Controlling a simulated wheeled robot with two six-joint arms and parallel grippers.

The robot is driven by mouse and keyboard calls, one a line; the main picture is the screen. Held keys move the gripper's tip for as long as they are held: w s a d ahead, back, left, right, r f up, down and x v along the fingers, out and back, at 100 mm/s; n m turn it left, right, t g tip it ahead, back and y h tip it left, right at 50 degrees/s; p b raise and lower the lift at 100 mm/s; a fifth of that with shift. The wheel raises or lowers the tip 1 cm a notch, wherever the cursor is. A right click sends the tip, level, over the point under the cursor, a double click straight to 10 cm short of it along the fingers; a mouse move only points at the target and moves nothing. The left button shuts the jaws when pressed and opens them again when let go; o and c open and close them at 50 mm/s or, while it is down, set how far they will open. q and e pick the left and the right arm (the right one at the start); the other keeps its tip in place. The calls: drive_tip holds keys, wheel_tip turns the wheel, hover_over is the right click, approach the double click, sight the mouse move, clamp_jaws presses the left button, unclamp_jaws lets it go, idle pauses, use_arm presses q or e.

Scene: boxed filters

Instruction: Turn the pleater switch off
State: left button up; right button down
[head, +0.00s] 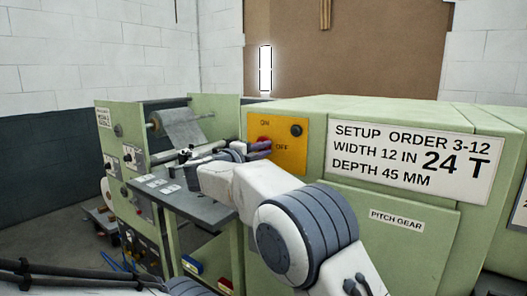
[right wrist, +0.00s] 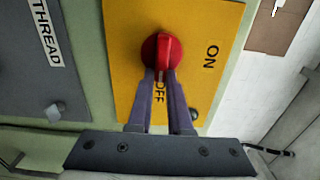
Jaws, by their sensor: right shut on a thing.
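The pleater switch is a red rotary knob (right wrist: 163,50) on a yellow plate (right wrist: 122,55) marked ON and OFF. In the right wrist view its raised ridge runs up and down the picture, in line with the OFF label and across from ON. My right gripper (right wrist: 163,72) has both fingertips against the knob's ridge, shut on it; the fingers partly cover OFF. In the head view the yellow plate (head: 291,150) is on the green machine's end, and my right gripper (head: 262,149) reaches the red knob (head: 263,140), partly hiding it. My left gripper is not in view.
The green machine (head: 345,108) carries a setup sign (head: 412,160) and a PITCH GEAR label. A dark round button (head: 296,130) sits on the yellow plate. Left are a grey shelf (head: 205,211) and a material roll (head: 183,128). Floor at far left is open.

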drive_tip(key=shift+f, duration=0.15)
drive_tip(key=c, duration=0.8)
unclamp_jaws()
drive_tip(key=shift+c, duration=0.2)
drive_tip(key=shift+s+a, duration=0.1)
drive_tip(key=b+v, duration=0.1)
drive_tip(key=v, duration=0.9)
drive_tip(key=shift+s, duration=0.1)
